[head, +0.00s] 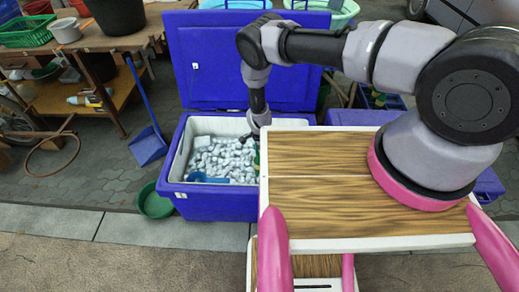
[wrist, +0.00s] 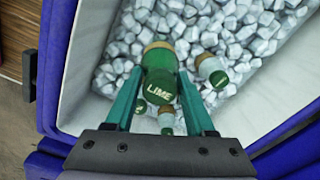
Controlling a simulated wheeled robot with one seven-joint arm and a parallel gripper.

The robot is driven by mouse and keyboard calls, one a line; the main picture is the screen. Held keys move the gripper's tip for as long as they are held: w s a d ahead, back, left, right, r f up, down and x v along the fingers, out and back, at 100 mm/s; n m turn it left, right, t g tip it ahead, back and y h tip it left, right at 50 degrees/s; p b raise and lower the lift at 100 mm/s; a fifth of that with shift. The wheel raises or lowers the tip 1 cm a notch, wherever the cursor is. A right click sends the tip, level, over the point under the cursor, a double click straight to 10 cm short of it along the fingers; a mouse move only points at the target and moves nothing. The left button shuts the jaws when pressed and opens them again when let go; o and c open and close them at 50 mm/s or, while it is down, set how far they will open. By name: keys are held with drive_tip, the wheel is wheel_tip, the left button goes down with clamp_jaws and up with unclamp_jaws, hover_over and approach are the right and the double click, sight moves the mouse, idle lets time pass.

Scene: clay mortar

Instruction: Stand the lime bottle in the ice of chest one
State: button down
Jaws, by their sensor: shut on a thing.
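The lime bottle (wrist: 160,85) is green, with the word LIME on the end facing the wrist camera and a tan band at its far end. My gripper (wrist: 159,92) is shut on it, one teal finger on each side. In the head view my gripper (head: 257,132) points down inside the right part of the open blue chest (head: 215,207). Grey-white ice (head: 222,155) fills the chest's white liner; it also shows in the wrist view (wrist: 250,30). I cannot tell whether the bottle touches the ice. The chest's number is not readable.
A blue scoop (head: 207,179) lies at the chest's front left. The raised lid (head: 235,60) stands behind.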

drive_tip(key=shift+f, duration=5)
unclamp_jaws()
drive_tip(key=shift+f, duration=0.1)
drive_tip(key=shift+w+r, duration=0.1)
drive_tip(key=shift+r, duration=0.35)
wheel_tip(320, 180, up, 26)
drive_tip(key=shift+r, duration=0.1)
